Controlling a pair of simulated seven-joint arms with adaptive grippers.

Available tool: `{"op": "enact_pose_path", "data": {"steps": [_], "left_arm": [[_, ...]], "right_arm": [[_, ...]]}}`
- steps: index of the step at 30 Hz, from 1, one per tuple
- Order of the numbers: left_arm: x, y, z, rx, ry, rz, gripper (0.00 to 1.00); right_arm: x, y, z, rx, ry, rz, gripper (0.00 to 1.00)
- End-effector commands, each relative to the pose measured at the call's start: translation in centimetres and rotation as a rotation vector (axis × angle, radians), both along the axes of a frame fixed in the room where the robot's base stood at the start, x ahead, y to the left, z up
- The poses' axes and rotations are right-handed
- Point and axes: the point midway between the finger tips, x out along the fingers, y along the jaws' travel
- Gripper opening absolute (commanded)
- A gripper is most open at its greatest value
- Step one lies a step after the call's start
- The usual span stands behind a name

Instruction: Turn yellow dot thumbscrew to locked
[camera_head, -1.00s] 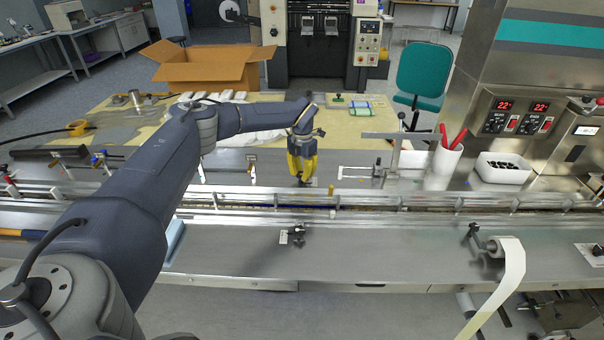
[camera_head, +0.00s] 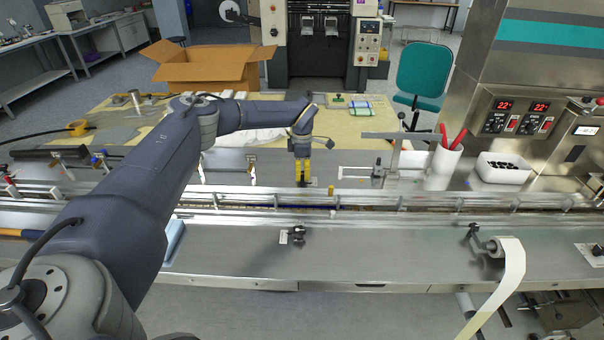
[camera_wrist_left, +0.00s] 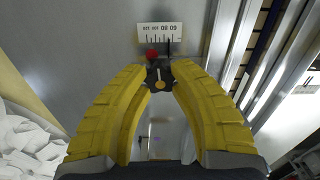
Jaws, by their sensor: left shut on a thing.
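The yellow dot thumbscrew (camera_wrist_left: 160,76) is a small dark knob in the left wrist view, with a yellow dot on its near part and a pale line running up from it. A red dot (camera_wrist_left: 152,54) lies just beyond it, up and left. My left gripper (camera_wrist_left: 160,72) has its yellow fingers on both sides of the knob and is shut on it. In the head view my left gripper (camera_head: 302,182) points down just behind the conveyor rail, and its fingers hide the knob. My right gripper is not in view.
A white scale plate (camera_wrist_left: 159,33) with numbers stands just beyond the knob. The conveyor's metal guide rail (camera_head: 420,200) runs across in front of my gripper. A bracket on a post (camera_head: 395,150), a white cup (camera_head: 443,162) and a white bin (camera_head: 503,168) stand to the right.

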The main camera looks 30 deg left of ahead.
Motion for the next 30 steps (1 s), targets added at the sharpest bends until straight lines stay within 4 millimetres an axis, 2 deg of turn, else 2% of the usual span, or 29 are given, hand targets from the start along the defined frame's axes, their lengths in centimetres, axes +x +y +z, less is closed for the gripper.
{"op": "enact_pose_path", "data": {"steps": [9,24,25,30], "left_arm": [[0.01,0.02,0.01,0.001,-0.001,-0.091,0.00],[0.01,0.02,0.00,0.001,0.000,-0.105,0.00],[0.00,0.01,0.00,0.001,0.000,-0.105,0.26],[0.00,0.01,0.00,0.001,0.001,-0.104,0.46]], "right_arm": [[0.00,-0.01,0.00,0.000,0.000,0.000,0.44],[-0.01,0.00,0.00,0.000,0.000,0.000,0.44],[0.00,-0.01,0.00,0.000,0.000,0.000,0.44],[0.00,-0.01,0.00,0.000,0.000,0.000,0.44]]}}
